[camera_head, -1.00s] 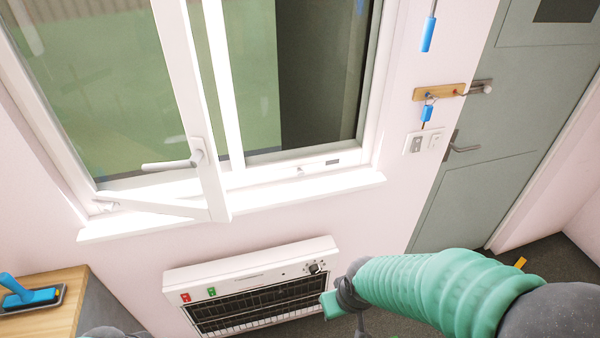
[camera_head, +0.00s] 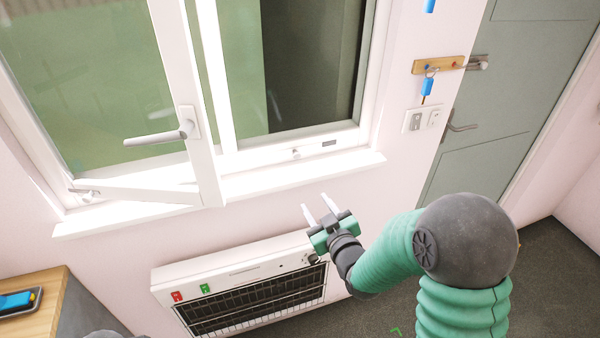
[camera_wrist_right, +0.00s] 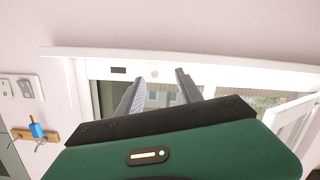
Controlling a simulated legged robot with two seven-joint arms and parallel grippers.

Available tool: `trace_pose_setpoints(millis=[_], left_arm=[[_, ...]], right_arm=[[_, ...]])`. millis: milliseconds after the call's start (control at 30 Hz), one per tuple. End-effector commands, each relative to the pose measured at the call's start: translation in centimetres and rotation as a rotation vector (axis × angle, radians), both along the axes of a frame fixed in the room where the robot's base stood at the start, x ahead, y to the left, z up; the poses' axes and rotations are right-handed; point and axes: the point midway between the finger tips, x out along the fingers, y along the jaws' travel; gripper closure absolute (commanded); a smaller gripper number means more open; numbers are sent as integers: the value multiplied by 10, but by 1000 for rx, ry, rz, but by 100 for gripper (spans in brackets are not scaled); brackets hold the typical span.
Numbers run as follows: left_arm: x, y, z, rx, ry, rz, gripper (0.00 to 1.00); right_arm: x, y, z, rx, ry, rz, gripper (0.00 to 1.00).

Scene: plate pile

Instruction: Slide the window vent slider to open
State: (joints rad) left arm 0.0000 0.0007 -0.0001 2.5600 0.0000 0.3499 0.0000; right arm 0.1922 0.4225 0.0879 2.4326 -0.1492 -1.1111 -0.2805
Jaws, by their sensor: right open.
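The white window frame (camera_head: 255,159) has a small dark slot (camera_head: 329,143) and a small round white knob (camera_head: 296,153) on its lower rail. I cannot tell for sure which of these is the vent slider. My right gripper (camera_head: 318,206) is open and empty, below the sill and in front of the wall, apart from the rail. In the right wrist view the knob (camera_wrist_right: 155,73) shows between the two fingers (camera_wrist_right: 159,80), and the dark slot (camera_wrist_right: 119,70) lies just left of them. My left gripper is not in view.
The white window sill (camera_head: 300,178) juts out below the rail. The left window sash with its handle (camera_head: 160,136) stands ajar. A heater (camera_head: 235,275) is on the wall below. Switches (camera_head: 421,120), a key rack (camera_head: 437,66) and a grey door (camera_head: 500,110) are to the right.

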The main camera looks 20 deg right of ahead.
Motion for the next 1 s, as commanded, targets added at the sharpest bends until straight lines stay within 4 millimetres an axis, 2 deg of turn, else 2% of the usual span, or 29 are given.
trace_pose_setpoints(millis=[33,67,267,367,800,1000], left_arm=[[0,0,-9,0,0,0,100],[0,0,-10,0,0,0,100],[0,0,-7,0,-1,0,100],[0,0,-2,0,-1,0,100],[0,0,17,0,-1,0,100],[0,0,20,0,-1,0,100]], right_arm=[[3,-3,0,-8,-65,2,57],[4,-4,5,-13,-100,4,57],[15,-8,19,-20,-175,8,57],[35,-7,20,-20,-174,6,57],[146,1,20,-22,-173,7,57],[171,1,19,-21,-172,7,57]])
